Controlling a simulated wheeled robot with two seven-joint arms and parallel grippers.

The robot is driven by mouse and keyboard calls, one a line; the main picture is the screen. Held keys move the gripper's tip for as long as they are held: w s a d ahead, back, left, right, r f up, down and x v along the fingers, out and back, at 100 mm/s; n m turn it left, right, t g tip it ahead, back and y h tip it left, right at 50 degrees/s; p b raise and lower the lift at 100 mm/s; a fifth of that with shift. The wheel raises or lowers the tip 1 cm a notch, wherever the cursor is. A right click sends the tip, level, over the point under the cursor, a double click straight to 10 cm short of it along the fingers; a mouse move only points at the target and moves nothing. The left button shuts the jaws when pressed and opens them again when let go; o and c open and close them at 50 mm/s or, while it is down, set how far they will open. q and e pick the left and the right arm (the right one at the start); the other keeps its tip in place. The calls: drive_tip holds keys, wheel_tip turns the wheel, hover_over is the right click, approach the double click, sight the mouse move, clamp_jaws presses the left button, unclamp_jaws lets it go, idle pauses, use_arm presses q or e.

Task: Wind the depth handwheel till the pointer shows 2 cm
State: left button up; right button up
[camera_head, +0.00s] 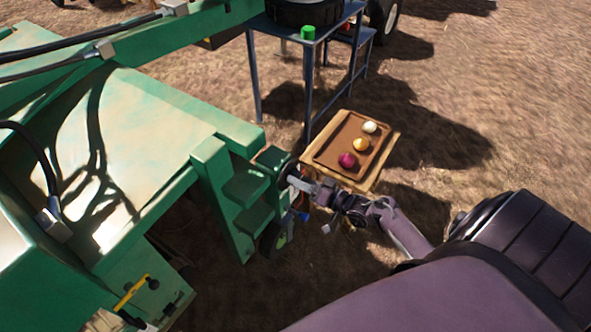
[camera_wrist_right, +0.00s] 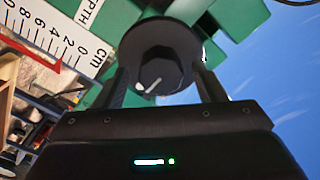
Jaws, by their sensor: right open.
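The black handwheel (camera_wrist_right: 158,62) is round, with a white line on its hub, and fills the top middle of the right wrist view. The two fingers of my right gripper (camera_wrist_right: 163,86) are apart, one on each side of it; I cannot tell whether they touch it. In the head view my right gripper (camera_head: 298,183) is at the green machine's near corner. The white depth scale (camera_wrist_right: 58,38), marked in cm with 0 and 2 at its lower end, is at the upper left of the wrist view. My left gripper is not in view.
The green machine (camera_head: 150,120) fills the left side, with steps (camera_head: 247,187) beside the gripper. A wooden tray (camera_head: 330,150) with three onions lies just behind my right gripper. A blue-grey table (camera_head: 311,60) with a green item (camera_head: 308,32) stands farther back. Bare ground lies to the right.

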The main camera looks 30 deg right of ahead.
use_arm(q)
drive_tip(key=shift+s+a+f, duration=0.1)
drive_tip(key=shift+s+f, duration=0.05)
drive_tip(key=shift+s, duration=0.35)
use_arm(e)
drive_tip(key=v, duration=0.5)
drive_tip(key=shift+s, duration=0.25)
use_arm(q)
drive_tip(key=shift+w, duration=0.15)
